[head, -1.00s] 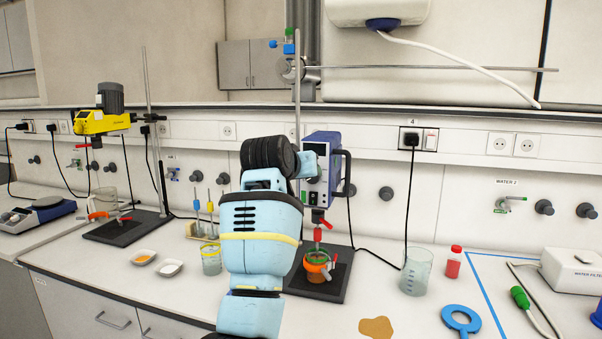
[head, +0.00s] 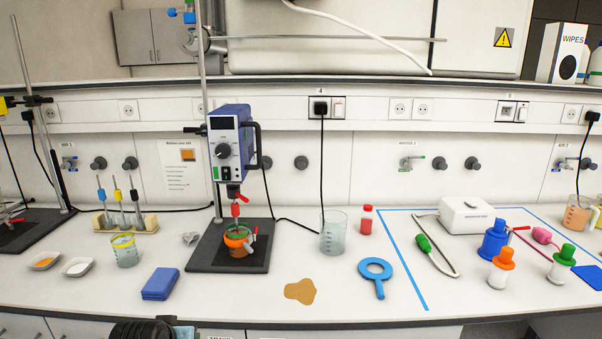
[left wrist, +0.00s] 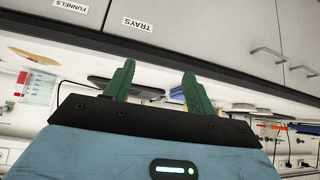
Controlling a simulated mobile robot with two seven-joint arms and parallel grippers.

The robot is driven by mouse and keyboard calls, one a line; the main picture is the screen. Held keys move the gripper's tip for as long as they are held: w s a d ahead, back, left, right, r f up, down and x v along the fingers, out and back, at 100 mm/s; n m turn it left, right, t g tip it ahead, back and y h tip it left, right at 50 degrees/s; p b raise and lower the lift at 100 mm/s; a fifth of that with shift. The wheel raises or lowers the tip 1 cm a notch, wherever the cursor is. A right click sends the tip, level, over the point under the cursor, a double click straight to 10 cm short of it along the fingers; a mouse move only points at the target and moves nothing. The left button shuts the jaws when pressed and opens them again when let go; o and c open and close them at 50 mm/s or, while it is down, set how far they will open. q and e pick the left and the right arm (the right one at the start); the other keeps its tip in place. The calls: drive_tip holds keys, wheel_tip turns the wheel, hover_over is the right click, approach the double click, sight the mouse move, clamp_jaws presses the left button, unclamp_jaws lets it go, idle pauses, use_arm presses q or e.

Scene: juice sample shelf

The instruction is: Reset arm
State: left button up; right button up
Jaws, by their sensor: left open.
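My left gripper (left wrist: 157,72) shows in the left wrist view with its two green fingers apart and nothing between them. In the head view the gripper itself is out of frame. Only a dark part of my arm (head: 145,331) shows at the bottom edge, below the bench front. My right gripper is in neither view.
On the bench (head: 360,312) stand a stirrer (head: 230,145) over an orange vessel (head: 238,242), a beaker (head: 333,235), a red-capped bottle (head: 366,220), a blue ring tool (head: 376,274) and a brown spill (head: 300,291). Grey cabinet fronts (left wrist: 185,30) show beyond my left fingers.

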use_arm(q)
drive_tip(key=s+d+f+m+g, duration=0.15)
drive_tip(key=s+f, duration=0.25)
drive_tip(key=s, duration=0.8)
drive_tip(key=s+d+f+m+g+h, duration=0.15)
drive_tip(key=s+f, duration=0.25)
drive_tip(key=s, duration=0.8)
drive_tip(key=s+f+g+y, duration=0.1)
drive_tip(key=s+f+g, duration=0.25)
drive_tip(key=s, duration=0.95)
drive_tip(key=w+d+f+t+h, duration=0.1)
drive_tip(key=w+f+t, duration=0.2)
drive_tip(key=f+t, duration=0.1)
drive_tip(key=w+d+f+t+h, duration=0.1)
drive_tip(key=w+f+t, duration=0.2)
drive_tip(key=f, duration=0.3)
drive_tip(key=shift+w+d+f+t, duration=0.25)
drive_tip(key=shift+d+t, duration=0.1)
drive_tip(key=shift+t, duration=0.1)
